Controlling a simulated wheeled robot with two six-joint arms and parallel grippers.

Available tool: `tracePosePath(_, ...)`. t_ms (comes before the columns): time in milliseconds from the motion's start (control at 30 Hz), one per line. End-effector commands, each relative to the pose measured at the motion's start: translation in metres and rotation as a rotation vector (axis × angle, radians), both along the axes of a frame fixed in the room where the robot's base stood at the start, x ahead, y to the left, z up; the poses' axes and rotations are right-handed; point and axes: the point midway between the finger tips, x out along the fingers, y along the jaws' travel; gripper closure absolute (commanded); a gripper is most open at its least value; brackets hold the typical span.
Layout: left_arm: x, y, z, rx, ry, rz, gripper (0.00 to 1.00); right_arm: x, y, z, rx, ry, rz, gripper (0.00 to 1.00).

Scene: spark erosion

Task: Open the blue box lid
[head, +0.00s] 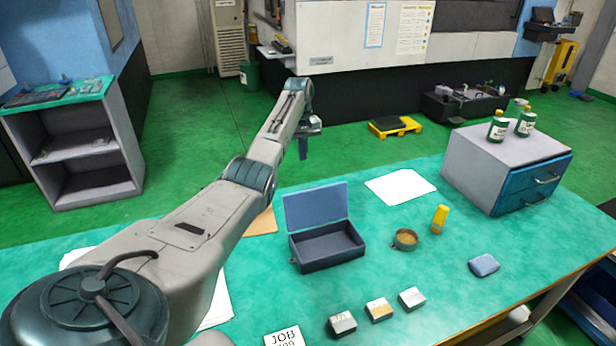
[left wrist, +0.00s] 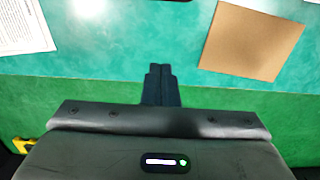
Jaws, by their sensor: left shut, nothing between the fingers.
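The blue box (head: 327,247) stands on the green table, left of its middle. Its lid (head: 316,206) is raised and stands upright along the back edge, so the dark, empty inside shows. My left gripper (head: 303,155) is shut and empty, raised above and behind the box, apart from the lid, with its fingers pointing down. In the left wrist view its closed fingers (left wrist: 160,85) show over the table's edge, and the box is not in that view. My right gripper is not in view.
Several metal blocks (head: 378,310) lie at the front. A round tin (head: 405,239), a yellow bottle (head: 440,219) and a blue-grey block (head: 484,265) lie right of the box. A drawer cabinet (head: 500,165) stands at the back right. A brown sheet (left wrist: 252,40) lies on the table.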

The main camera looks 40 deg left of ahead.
Motion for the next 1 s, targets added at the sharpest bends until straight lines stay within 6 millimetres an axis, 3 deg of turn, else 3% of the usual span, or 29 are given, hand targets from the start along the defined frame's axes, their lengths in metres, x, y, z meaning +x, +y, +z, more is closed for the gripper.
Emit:
tracePosePath(100,-0.001,-0.01,0.005,-0.031,0.027,0.002,1.0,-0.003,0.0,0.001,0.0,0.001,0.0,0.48)
tracePosePath(233,-0.003,-0.012,-0.007,-0.034,0.032,0.001,1.0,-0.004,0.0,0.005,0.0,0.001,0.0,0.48)
tracePosePath(700,-0.007,-0.021,-0.093,-0.032,0.03,0.0,1.0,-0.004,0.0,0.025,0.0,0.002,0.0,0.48)
tracePosePath(1000,-0.018,-0.04,-0.079,-0.029,0.028,-0.002,1.0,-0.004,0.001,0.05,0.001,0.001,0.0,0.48)
